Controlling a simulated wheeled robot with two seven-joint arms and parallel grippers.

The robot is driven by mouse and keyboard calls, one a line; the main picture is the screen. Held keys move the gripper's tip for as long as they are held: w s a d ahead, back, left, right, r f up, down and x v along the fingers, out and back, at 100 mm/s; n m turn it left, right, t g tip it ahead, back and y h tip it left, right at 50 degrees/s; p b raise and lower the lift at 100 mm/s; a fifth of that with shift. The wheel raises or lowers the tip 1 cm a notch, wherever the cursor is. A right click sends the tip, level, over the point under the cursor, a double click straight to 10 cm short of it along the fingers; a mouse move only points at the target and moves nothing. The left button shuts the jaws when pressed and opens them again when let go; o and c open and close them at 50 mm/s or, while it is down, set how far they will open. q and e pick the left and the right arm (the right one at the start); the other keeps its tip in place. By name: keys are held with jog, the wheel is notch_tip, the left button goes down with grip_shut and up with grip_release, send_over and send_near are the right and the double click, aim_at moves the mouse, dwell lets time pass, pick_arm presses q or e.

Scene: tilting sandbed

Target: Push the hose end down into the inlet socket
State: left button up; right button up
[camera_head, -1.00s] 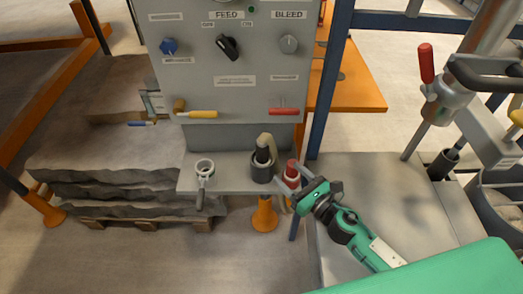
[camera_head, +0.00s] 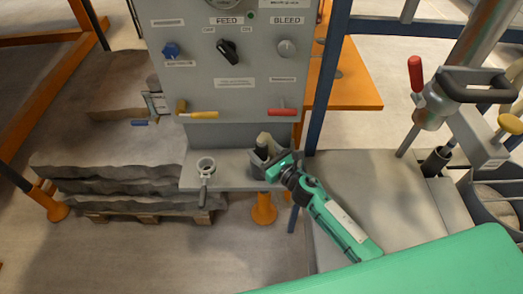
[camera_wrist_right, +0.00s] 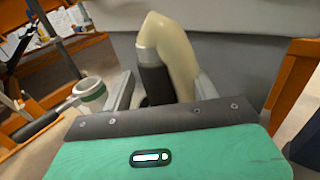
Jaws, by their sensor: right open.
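The hose end shows in the head view as a beige elbow (camera_head: 263,138) above a dark cuff. In the right wrist view the beige elbow (camera_wrist_right: 170,45) bends over, with the dark cuff (camera_wrist_right: 155,80) below it. My right gripper (camera_head: 267,157) is open, with one grey finger on each side of the cuff. I cannot tell whether the fingers touch it. The inlet socket under the cuff is hidden by my gripper, so how deep the hose end sits cannot be seen. My left gripper is not in view.
A grey ring with a handle (camera_head: 205,166) is on the shelf left of the hose. The control panel (camera_head: 225,75), with knobs and yellow and red levers, rises behind. A red-handled lever (camera_head: 416,74) stands at right. Layered grey slabs (camera_head: 120,180) lie at left.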

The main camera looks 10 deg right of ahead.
jog(key=shift+w+a, duration=0.2)
jog(key=shift+w, duration=0.25)
jog(key=c, duration=1.3)
jog(key=shift+o, duration=0.2)
jog(key=shift+r, duration=0.1)
